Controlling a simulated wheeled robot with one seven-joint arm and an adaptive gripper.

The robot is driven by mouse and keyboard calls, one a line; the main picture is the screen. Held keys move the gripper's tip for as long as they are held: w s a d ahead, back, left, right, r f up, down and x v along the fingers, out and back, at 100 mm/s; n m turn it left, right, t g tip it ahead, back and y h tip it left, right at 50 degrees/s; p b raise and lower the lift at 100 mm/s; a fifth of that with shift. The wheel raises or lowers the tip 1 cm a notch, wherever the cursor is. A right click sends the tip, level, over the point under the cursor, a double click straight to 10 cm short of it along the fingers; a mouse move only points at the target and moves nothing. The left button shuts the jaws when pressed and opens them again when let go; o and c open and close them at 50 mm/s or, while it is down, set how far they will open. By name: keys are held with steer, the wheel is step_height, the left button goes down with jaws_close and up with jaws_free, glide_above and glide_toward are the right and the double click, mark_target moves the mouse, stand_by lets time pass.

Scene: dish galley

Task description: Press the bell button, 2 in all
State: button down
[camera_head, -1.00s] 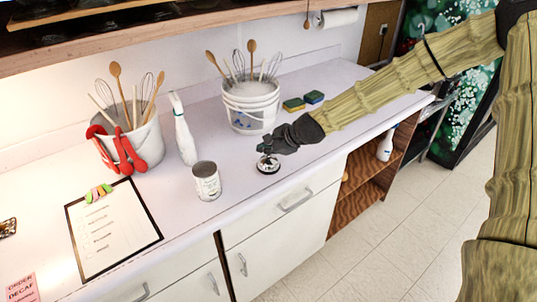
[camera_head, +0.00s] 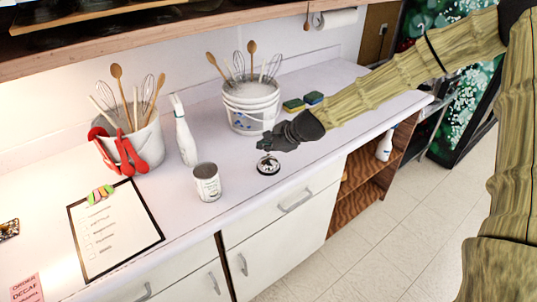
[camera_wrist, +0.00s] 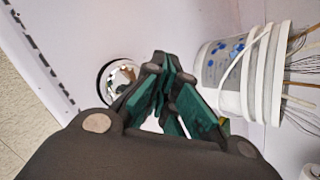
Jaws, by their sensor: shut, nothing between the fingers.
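The bell (camera_head: 268,165) is a small round silver and black piece on the white counter, near its front edge. In the wrist view the bell (camera_wrist: 119,76) shows just left of the fingertips, partly hidden by them. My gripper (camera_head: 264,144) is shut and empty. It hangs above the bell, a little behind it in the picture, and a visible gap separates the two. The shut fingers also show in the wrist view (camera_wrist: 160,65).
A white can (camera_head: 207,184) and a white spray bottle (camera_head: 185,135) stand left of the bell. A white bucket (camera_head: 251,108) of utensils stands close behind my gripper. Sponges (camera_head: 294,105) lie right of it. A clipboard (camera_head: 115,235) lies at front left.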

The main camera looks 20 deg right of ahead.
step_height(320, 180, up, 5)
steer(key=p, duration=0.4)
stand_by(0.3)
stand_by(0.6)
